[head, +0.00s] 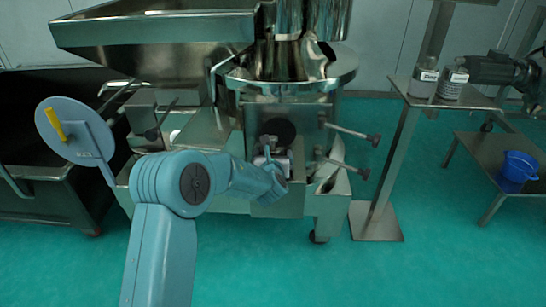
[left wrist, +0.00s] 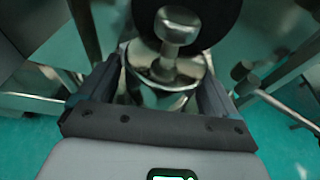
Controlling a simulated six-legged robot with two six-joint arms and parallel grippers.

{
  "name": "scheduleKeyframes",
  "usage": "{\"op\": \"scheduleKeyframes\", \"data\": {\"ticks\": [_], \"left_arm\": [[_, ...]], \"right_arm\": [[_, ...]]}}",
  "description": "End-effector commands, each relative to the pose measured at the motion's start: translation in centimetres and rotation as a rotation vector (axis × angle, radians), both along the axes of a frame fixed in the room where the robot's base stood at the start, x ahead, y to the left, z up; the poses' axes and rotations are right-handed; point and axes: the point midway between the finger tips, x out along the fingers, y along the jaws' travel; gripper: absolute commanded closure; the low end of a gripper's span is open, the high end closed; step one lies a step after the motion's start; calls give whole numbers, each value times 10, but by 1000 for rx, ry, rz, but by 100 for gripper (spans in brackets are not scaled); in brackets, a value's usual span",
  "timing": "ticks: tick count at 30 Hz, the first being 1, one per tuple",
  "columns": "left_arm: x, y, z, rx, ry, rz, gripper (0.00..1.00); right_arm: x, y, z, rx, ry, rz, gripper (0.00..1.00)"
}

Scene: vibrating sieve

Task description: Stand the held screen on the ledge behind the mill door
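My left gripper (head: 272,168) reaches in front of the mill housing (head: 318,128), just below a dark round opening (head: 278,131). In the left wrist view, the two fingers (left wrist: 163,82) lie along both sides of a bright metal cup-shaped piece (left wrist: 160,97), seemingly the screen. A metal knob on a stem (left wrist: 177,27) shows at the cup's mouth, before the dark round shape (left wrist: 200,8). Whether the cup touches a ledge is hidden. A round grey plate with a yellow handle (head: 75,140), perhaps the mill door, stands at the left. My right gripper is not visible.
Two clamp handles (head: 355,134) (head: 345,166) stick out right of the housing. A metal hopper (head: 150,30) overhangs the left. A stand with bottles (head: 440,92) and a blue bucket (head: 517,170) are at the right. The green floor in front is clear.

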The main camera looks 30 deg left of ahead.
Motion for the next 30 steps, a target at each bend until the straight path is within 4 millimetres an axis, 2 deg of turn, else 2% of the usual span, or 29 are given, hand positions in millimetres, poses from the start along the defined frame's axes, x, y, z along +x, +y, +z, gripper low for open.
{"op": "scheduleKeyframes", "data": {"ticks": [11,14,24,30], "left_arm": [[-2,-2,3,0,0,-1,1],[-14,-9,9,0,0,-1,1],[-76,-47,31,0,0,-2,1],[-95,-59,37,-1,1,-1,1]], "right_arm": [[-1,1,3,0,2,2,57],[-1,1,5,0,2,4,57],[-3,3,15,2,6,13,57],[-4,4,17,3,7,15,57]]}}
